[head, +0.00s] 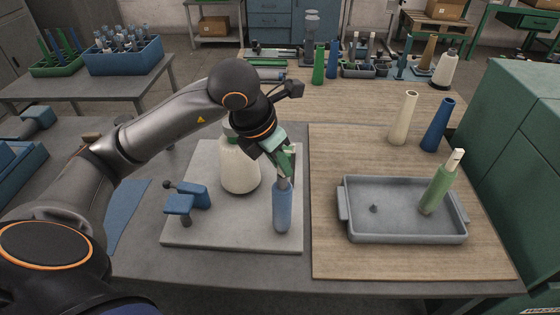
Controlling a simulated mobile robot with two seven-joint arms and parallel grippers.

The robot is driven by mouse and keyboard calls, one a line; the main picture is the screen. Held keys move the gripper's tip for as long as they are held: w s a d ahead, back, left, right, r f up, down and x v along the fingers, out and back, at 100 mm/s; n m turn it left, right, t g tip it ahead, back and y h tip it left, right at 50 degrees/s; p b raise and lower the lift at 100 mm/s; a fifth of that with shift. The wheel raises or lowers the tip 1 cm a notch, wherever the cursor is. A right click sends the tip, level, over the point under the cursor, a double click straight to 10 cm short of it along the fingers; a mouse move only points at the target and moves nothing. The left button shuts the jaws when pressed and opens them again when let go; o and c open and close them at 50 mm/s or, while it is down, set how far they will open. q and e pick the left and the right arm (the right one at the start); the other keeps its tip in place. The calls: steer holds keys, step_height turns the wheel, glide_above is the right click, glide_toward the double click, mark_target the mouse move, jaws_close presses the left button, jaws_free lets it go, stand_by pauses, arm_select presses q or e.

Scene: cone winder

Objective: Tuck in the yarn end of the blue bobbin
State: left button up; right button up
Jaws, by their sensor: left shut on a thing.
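The blue bobbin (283,208) is upright at the front right of a light grey board (240,236). My left gripper (284,172) comes down from above and is shut on the bobbin's narrow upper end, which its fingers partly hide. I cannot tell whether the bobbin's foot rests on the board or hangs just above it. No loose yarn end can be made out at this size. My right gripper is not in view.
A cream yarn cone (238,170) stands behind the bobbin, and a blue clamp-like fixture (186,200) is to its left. On the right, a grey tray (405,236) holds a tilted green bobbin (437,190). Cream (403,118) and blue (437,125) cones stand behind the tray.

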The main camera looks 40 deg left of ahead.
arm_select(q)
steer(key=o, duration=0.9)
steer(key=shift+o, duration=0.3)
steer(key=o, duration=0.4)
steer(key=shift+r+p, duration=2.5)
steer(key=shift+r, duration=1)
